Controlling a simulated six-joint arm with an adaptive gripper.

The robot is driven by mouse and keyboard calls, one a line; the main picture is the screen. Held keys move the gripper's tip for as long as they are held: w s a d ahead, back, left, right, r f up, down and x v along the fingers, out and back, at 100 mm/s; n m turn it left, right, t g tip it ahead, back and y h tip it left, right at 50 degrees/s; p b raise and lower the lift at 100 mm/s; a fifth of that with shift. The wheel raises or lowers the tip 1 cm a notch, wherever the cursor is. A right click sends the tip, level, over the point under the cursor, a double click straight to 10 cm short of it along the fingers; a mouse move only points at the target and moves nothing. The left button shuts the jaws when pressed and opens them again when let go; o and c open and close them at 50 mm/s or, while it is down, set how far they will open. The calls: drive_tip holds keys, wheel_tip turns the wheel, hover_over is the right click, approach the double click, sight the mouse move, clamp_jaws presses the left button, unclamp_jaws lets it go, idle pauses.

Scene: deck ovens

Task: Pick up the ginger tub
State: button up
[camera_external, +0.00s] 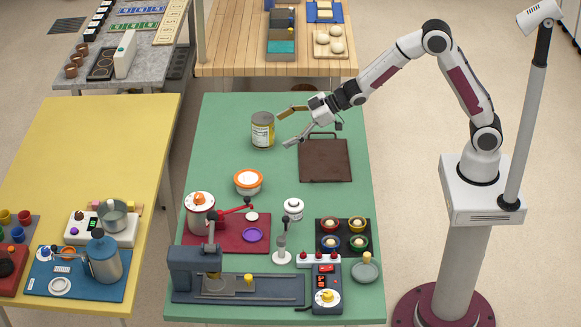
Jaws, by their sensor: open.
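A pale cylindrical tub with a yellow-and-white label (262,132) stands upright on the green table. I cannot read either label, so I cannot tell which is the ginger tub. My gripper (284,129) is open and empty, low over the table with its fingers pointing left. Its fingertips are just right of the yellow-labelled tub; whether they touch it cannot be told.
A dark brown board (325,160) with a handle lies right of the tubs, partly below my gripper. A red mat (226,232), a dark press (196,270) and a tray of small bowls (343,237) fill the near end. The green table's left far part (222,125) is clear.

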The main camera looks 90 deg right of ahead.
sight(250, 177)
drive_tip(key=w+a+f+y, duration=0.1)
drive_tip(key=f, duration=0.2)
drive_tip(key=w+a+f+y, duration=0.1)
drive_tip(key=w+f, duration=0.1)
drive_tip(key=f, duration=0.2)
drive_tip(key=w+a+f+n+y, duration=0.1)
drive_tip(key=w+f, duration=0.1)
drive_tip(key=f, duration=0.2)
drive_tip(key=shift+f+t, duration=0.2)
drive_tip(key=shift+t, duration=0.1)
drive_tip(key=shift+w+a+f+y, duration=0.1)
drive_tip(key=shift+a+f+y, duration=0.15)
drive_tip(key=shift+f+y, duration=0.25)
drive_tip(key=shift+x, duration=1.3)
drive_tip(key=shift+w+f, duration=0.1)
drive_tip(key=shift+x, duration=2.5)
drive_tip(key=shift+a, duration=0.1)
drive_tip(key=c, duration=1.4)
